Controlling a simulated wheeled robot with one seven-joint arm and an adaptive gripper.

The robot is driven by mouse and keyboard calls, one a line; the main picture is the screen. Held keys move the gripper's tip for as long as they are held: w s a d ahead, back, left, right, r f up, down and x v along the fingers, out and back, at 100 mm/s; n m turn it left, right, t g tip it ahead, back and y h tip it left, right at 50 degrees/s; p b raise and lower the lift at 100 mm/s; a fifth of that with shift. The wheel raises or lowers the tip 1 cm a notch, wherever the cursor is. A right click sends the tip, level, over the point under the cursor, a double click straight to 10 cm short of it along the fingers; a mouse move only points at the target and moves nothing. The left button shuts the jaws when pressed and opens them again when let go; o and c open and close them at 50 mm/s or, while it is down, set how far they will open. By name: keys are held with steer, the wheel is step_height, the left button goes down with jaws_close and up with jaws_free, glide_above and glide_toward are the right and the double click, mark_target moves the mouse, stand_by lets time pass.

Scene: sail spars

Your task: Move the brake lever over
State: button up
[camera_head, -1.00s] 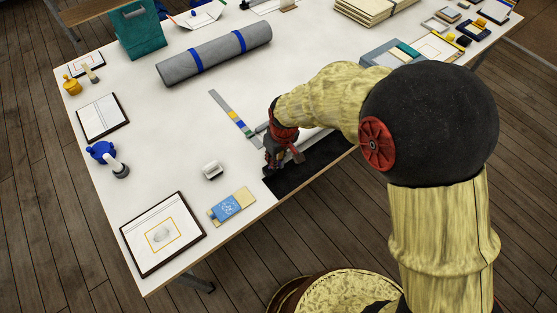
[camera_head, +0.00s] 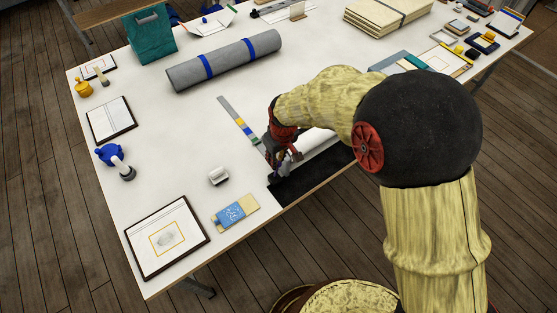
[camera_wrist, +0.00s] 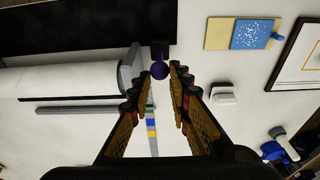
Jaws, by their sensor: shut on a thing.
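The brake lever shows in the wrist view as a dark stem with a round purple knob (camera_wrist: 160,70). It stands at the end of a white roll (camera_wrist: 65,82), beside a grey end plate. My gripper (camera_wrist: 157,78) has its fingertips on both sides of the knob and is shut on it. In the head view my gripper (camera_head: 284,162) is at the table's front edge, by the near end of the white roll (camera_head: 322,142). There the lever is hidden behind my fingers.
A black strip (camera_head: 308,178) lies along the table edge beside the roll. A colour-banded ruler (camera_head: 240,122), a small white block (camera_head: 219,176) and a blue-and-tan card (camera_head: 235,212) lie nearby. A framed picture (camera_head: 168,238) is at the front left. Bare white tabletop lies between them.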

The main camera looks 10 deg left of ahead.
steer(key=shift+w+a, duration=0.1)
steer(key=shift+w+a+r, duration=0.1)
steer(key=shift+w+a, duration=0.9)
steer(key=shift+a, duration=0.2)
steer(key=shift+c, duration=0.2)
steer(key=o, duration=0.9)
steer(key=r, duration=0.4)
steer(key=s+d+r, duration=0.1)
steer(key=r, duration=0.6)
steer(key=shift+s+d+r, duration=0.15)
steer(key=shift+d+r, duration=0.1)
steer(key=shift+r, duration=0.15)
